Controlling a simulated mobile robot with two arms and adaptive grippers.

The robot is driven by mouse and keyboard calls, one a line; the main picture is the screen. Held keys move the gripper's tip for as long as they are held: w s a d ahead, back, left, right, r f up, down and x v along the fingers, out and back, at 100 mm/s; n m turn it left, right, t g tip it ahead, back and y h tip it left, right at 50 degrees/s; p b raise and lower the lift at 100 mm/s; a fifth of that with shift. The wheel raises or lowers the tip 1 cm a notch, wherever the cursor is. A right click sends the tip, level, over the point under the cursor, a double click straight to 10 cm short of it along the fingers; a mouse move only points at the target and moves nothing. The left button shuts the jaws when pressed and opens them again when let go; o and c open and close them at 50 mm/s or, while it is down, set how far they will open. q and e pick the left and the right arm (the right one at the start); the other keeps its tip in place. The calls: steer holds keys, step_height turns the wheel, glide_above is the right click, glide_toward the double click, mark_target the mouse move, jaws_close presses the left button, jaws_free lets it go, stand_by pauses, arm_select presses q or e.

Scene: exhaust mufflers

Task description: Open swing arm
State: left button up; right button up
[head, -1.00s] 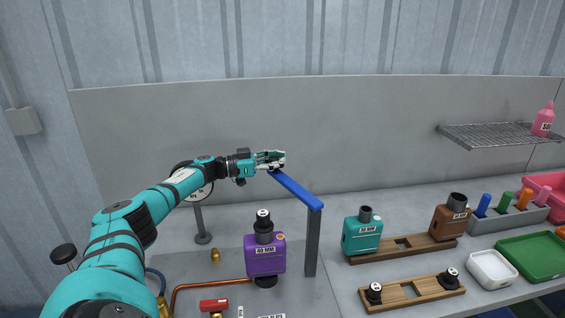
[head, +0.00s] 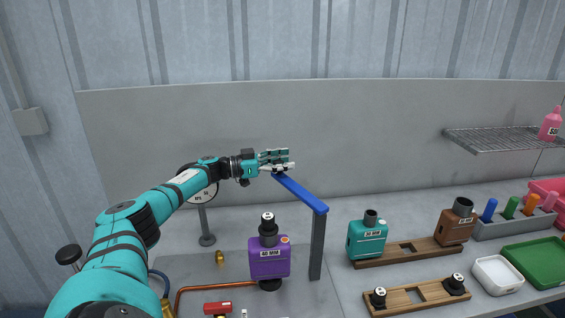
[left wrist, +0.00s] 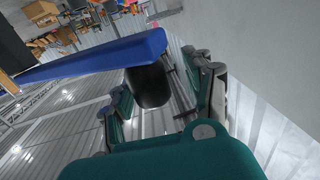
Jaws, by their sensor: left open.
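The swing arm (head: 301,193) is a blue bar on top of a grey post (head: 316,246) in the head view. It runs from the post back and left toward my left gripper (head: 287,161). That gripper is open at the bar's far end. In the left wrist view the blue bar (left wrist: 95,58) crosses the upper left. A dark cylinder (left wrist: 151,86) below its end stands between the spread fingers (left wrist: 160,95); I cannot tell if either finger touches it. My right gripper is out of view.
A purple muffler (head: 268,260) stands left of the post, above a copper pipe (head: 215,287). Teal (head: 367,240) and brown (head: 455,226) mufflers stand at a wooden rack to the right. A wire shelf (head: 498,141) hangs on the wall. The space above the bench is mostly clear.

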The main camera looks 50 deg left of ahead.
arm_select(q)
step_height(320, 180, up, 10)
steer(key=shift+f, duration=0.15)
steer(key=shift+a, duration=0.1)
steer(key=shift+c, duration=0.2)
